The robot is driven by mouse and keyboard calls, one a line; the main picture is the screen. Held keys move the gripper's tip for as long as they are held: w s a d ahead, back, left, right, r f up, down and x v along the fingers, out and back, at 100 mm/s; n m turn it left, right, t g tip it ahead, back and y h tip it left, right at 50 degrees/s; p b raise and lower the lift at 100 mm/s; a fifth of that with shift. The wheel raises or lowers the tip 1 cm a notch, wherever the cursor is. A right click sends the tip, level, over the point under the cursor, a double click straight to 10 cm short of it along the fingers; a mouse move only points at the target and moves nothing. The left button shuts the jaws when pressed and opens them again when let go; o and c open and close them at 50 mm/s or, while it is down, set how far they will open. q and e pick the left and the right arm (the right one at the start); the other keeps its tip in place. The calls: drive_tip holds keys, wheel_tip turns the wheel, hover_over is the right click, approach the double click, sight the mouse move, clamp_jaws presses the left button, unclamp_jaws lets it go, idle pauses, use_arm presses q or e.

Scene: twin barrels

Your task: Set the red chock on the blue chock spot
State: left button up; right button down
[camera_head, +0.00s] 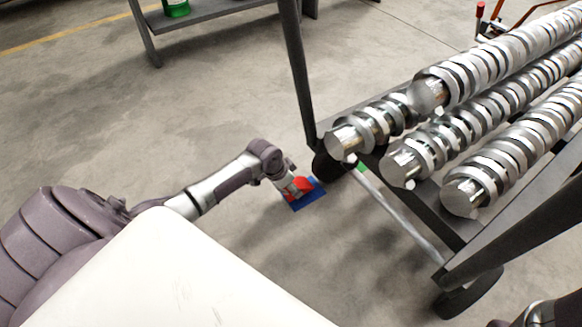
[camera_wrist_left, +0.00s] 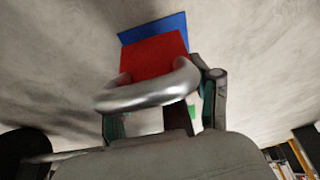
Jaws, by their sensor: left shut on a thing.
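The red chock (camera_head: 303,184) is at the end of my left arm, over the flat blue chock spot (camera_head: 308,200) on the floor. My left gripper (camera_head: 290,184) is shut on the chock and partly hides it. In the left wrist view the red chock (camera_wrist_left: 155,57) covers much of the blue spot (camera_wrist_left: 158,29), whose far edge and right corner show beyond it. A curved silver bar (camera_wrist_left: 150,92) crosses in front of the chock between the gripper's fingers. I cannot tell whether the chock touches the spot. My right gripper is not in view.
A dark wheeled rack (camera_head: 405,205) loaded with several ridged metal shafts (camera_head: 485,110) stands at the right. Its wheel (camera_head: 326,166) is close beside the blue spot. A low grey shelf (camera_head: 205,12) holds a green container (camera_head: 176,8) at the back.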

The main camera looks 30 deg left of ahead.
use_arm(q)
drive_tip(key=shift+w+f+b, duration=0.1)
drive_tip(key=shift+f+b, duration=0.9)
drive_tip(key=shift+f, duration=1.1)
drive_tip(key=o, duration=1.5)
